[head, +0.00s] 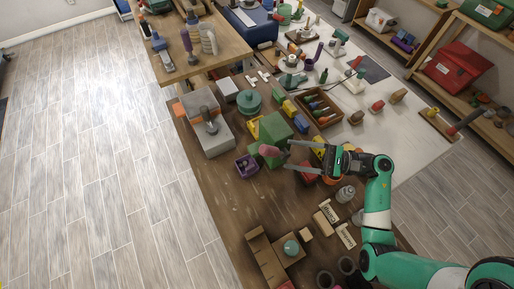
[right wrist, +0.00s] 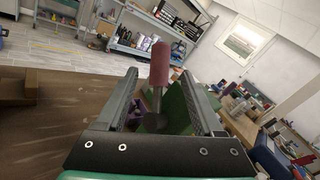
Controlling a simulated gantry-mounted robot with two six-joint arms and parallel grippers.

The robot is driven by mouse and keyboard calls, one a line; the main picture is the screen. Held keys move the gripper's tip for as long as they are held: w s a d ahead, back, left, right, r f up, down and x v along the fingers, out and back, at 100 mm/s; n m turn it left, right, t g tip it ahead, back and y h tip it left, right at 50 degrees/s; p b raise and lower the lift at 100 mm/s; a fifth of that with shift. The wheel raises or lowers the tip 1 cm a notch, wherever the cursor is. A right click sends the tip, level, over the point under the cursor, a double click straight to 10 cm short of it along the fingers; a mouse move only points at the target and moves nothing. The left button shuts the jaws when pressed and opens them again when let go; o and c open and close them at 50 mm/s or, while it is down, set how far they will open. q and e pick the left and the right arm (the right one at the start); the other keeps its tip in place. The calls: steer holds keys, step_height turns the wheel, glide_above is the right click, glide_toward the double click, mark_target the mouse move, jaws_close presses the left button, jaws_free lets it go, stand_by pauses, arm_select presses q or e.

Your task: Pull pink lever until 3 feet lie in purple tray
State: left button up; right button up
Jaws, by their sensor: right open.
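A green box (head: 276,130) stands on the brown table, with a pink lever (head: 268,150) at its front. A purple tray (head: 246,165) sits just left of the lever; its contents are too small to make out. My right gripper (head: 288,155) is open, its fingers pointing left toward the lever. In the right wrist view the pink lever (right wrist: 160,63) stands upright on a grey rod, in the gap between the two open fingers (right wrist: 159,76). The purple tray (right wrist: 137,112) and green box (right wrist: 180,110) are partly hidden behind the fingers. My left gripper is not in view.
A grey machine (head: 207,125) stands behind the tray to the left. A wooden tray (head: 318,106) of small items lies beyond the green box. Cardboard pieces (head: 268,252) and several jars crowd the near right. The table left of these is bare.

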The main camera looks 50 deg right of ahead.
mark_target(260, 150)
steer(key=p+x, duration=0.2)
steer(key=x, duration=0.8)
steer(key=shift+r, duration=0.1)
steer(key=shift+w+a, duration=0.25)
steer(key=shift+w, duration=0.1)
jaws_close()
stand_by(0.6)
